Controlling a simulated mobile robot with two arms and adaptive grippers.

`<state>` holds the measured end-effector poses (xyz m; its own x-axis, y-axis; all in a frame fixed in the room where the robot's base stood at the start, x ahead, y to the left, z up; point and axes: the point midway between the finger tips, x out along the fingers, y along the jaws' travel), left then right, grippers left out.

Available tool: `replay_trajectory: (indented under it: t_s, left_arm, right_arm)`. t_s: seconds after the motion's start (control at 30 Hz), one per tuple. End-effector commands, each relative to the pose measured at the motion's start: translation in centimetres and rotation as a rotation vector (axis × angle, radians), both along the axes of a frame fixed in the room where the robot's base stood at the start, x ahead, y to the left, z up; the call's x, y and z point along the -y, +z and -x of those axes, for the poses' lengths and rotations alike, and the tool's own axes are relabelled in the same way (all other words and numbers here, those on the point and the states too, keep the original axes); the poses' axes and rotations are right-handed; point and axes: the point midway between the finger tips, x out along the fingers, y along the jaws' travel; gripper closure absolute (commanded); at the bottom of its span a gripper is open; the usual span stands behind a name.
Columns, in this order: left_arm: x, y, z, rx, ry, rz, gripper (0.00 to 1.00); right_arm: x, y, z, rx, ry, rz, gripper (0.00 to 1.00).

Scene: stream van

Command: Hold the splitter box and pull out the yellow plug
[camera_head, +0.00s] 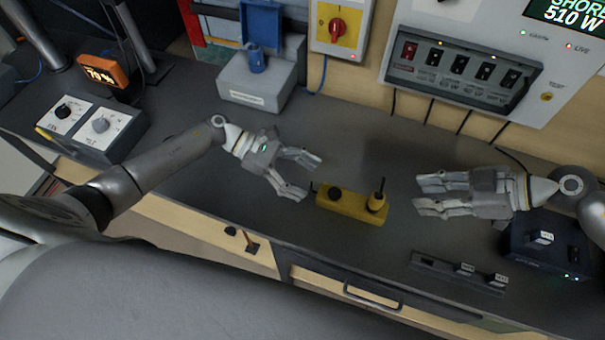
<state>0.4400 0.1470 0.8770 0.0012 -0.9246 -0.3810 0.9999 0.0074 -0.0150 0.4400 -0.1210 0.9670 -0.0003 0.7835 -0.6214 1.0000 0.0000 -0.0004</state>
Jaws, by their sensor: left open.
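The yellow splitter box (350,206) lies on the dark grey worktop in the middle of the view. A round black part (334,193) sits on its left half. The yellow plug (376,202) stands at its right end, with a short black stem rising from it. My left gripper (309,178) is open and empty, just left of the box, with its fingers pointing right towards the box's left end. My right gripper (417,194) is to the right of the plug, apart from it, fingers pointing left. A gap shows between its fingers and nothing is in them.
A grey box with a blue connector (257,60) stands behind. A breaker panel (460,75) and red rotary switch (337,27) are on the back wall. A knob box (85,125) is at left. A black unit (548,245) and socket strip (455,270) lie at right.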

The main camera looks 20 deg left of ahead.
Motion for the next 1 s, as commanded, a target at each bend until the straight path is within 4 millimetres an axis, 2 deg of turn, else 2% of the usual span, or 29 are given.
replay_trajectory:
  t_s: [0.17, 0.6, 0.8, 1.0]
  left_arm:
    - [1.5, -0.5, -0.1, 0.018, -0.011, -0.001, 0.3]
    - [8.4, -3.4, -0.1, 0.015, -0.009, -0.001, 0.3]
    - [9.8, -4.0, -0.1, 0.015, -0.007, -0.001, 0.3]
    - [10.1, -4.1, -0.1, 0.015, -0.007, -0.003, 0.3]
  right_arm:
    - [0.0, 0.0, 0.0, 0.0, 0.0, 0.0, 0.64]
    - [0.0, 0.0, 0.0, 0.0, 0.0, 0.0, 0.64]
    - [0.0, 0.0, 0.0, 0.0, 0.0, 0.0, 0.64]
    - [0.0, 0.0, 0.0, 0.0, 0.0, 0.0, 0.64]
